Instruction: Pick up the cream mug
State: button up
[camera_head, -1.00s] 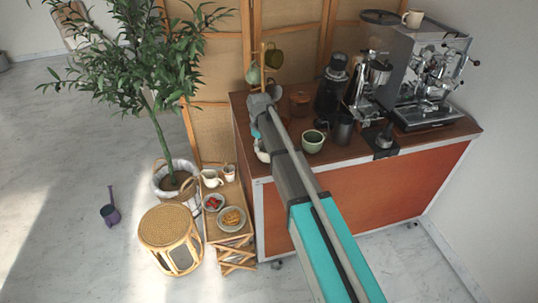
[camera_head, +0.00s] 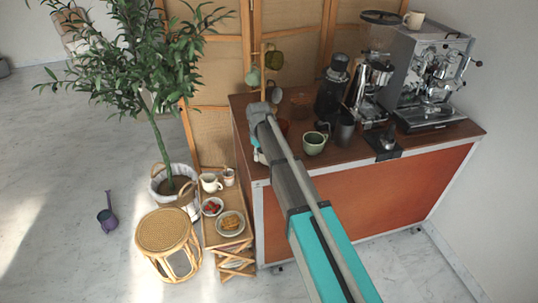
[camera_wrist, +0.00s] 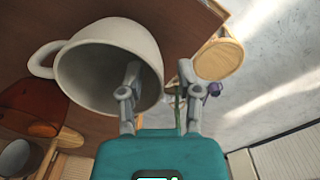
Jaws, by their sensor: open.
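The cream mug (camera_wrist: 110,62) fills the upper left of the wrist view, its wide mouth facing the camera and its handle to the left. It stands on the brown cart top (camera_wrist: 180,25) near the edge. My gripper (camera_wrist: 159,72) is open, its two fingers apart. The left finger overlaps the mug's mouth and the right one is outside, to the right of the rim. I cannot tell whether either finger touches the mug. In the head view my arm mostly hides this mug, and my gripper (camera_head: 258,112) is at the cart's left end.
A green mug (camera_head: 314,143), a dark pitcher (camera_head: 344,131) and a grinder (camera_head: 372,82) stand right of my arm. An espresso machine (camera_head: 432,75) bears another cream mug (camera_head: 413,20). A mug tree (camera_head: 263,75) stands behind. A small side table (camera_head: 216,240) and rattan stool (camera_head: 168,231) are left.

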grip_shut()
jog(key=shift+r, duration=0.15)
dwell(0.6)
notch_tip(320, 180, up, 3)
jog(key=p, duration=0.3)
jog(key=s+d+r+p, duration=0.2)
jog(key=s+r+p, duration=0.7)
jog(key=s, duration=0.4)
jog(key=shift+s+d+r+p, duration=0.3)
jog(key=shift+s+r+p, duration=0.05)
jog(key=shift+p, duration=0.15)
